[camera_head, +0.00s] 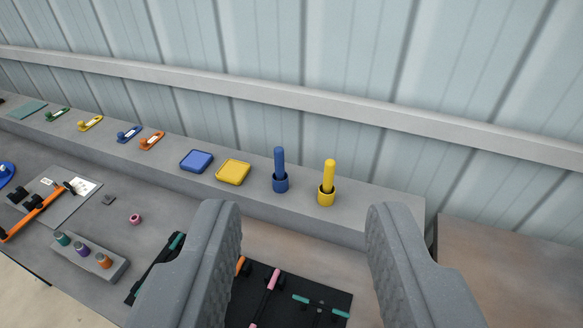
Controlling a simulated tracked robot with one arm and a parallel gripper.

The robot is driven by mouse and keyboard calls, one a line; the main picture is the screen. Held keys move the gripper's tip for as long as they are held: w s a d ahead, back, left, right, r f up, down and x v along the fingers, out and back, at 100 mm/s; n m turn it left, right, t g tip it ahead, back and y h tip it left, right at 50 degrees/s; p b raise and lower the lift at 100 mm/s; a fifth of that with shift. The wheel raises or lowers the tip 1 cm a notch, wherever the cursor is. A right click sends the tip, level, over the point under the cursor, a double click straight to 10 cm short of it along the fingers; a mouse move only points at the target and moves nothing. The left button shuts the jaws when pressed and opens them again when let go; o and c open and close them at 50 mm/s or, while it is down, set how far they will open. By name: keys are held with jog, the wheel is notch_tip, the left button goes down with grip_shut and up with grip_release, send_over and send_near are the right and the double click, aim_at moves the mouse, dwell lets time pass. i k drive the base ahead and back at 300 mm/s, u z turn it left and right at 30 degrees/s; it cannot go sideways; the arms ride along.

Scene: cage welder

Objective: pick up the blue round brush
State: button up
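The blue round brush (280,171) stands upright on the grey ledge along the wall, with a narrow handle on top and a wider cup-like base. A similar yellow round brush (328,184) stands just right of it. My gripper (302,215) is open and empty, its two grey fingers wide apart in the lower part of the view. Both brushes appear beyond the fingers, between them in the picture, and nothing touches them.
Blue (196,161) and yellow (233,172) square pads lie left of the brushes. Several small coloured tools lie farther left on the ledge. A black mat with tools (262,311) lies below, and a grey block with coloured knobs (88,257) is at lower left. A corrugated wall rises behind.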

aim_at(279, 151)
jog(key=z, duration=2.55)
jog(key=k, duration=1.95)
jog(key=u, duration=1.9)
jog(key=i, duration=1.25)
jog(key=u, duration=0.05)
